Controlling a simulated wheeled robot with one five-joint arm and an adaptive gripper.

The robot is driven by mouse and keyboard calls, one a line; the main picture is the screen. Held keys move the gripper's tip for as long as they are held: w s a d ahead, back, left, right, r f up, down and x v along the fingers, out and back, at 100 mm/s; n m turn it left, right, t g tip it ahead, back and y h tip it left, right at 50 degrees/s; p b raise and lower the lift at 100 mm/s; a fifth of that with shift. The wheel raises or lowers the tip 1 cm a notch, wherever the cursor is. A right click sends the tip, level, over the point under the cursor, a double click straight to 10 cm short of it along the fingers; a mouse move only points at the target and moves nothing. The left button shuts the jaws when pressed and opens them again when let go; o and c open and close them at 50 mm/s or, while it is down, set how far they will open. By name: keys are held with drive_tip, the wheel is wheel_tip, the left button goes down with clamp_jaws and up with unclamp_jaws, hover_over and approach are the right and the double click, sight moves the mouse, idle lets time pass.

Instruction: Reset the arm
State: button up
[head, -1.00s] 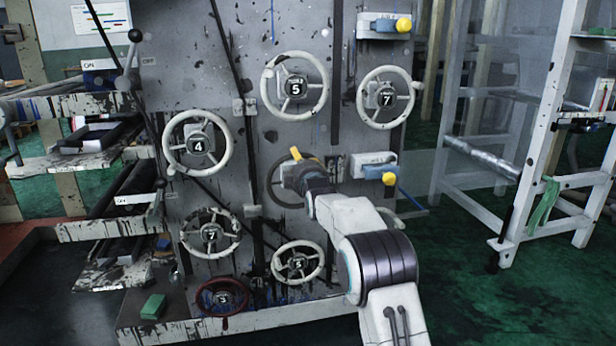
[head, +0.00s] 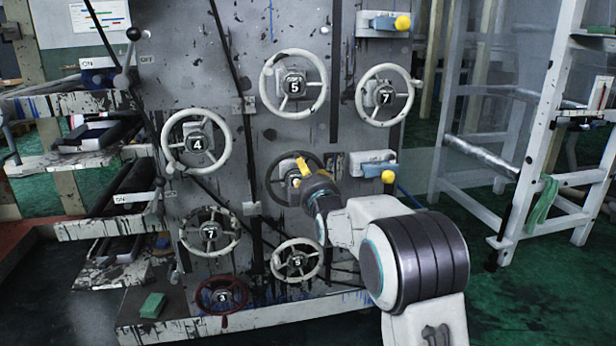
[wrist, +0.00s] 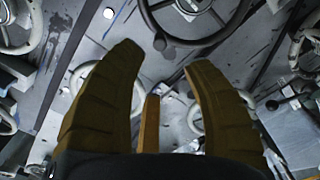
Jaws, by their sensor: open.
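My arm reaches from the lower right toward the grey panel (head: 232,150) in the head view. My gripper (head: 302,166) is in front of a dark-rimmed handwheel (head: 273,180), which it and my arm partly cover. A dark wheel rim (wrist: 195,42) lies beyond the fingertips at the top. Whether the fingers touch anything cannot be told, but a gap appears to show.
White handwheels marked 4 (head: 167,143), 5 (head: 293,53) and 7 (head: 388,68) surround my gripper. A red wheel (head: 222,280) sits low. A blue-and-yellow switch (head: 380,171) is close on the right. Left are levers and shelves; a white frame (head: 545,130) stands right over green floor.

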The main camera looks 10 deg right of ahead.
drive_tip(key=shift+s, duration=0.25)
drive_tip(key=s+r+m+g+p, duration=0.3)
drive_tip(key=s+r+g+p, duration=0.2)
drive_tip(key=s+p, duration=0.6)
drive_tip(key=s+r+m+g+p, duration=0.4)
drive_tip(key=s+p, duration=0.6)
drive_tip(key=s, duration=1.1)
drive_tip(key=s+r+m+g+p, duration=0.4)
drive_tip(key=s+r+p, duration=0.4)
drive_tip(key=s+p, duration=0.3)
drive_tip(key=s+g, duration=0.1)
drive_tip(key=s, duration=0.3)
drive_tip(key=shift+s+a+r+g+p, duration=0.3)
drive_tip(key=shift+s+a+r+p, duration=0.05)
drive_tip(key=shift+s, duration=0.05)
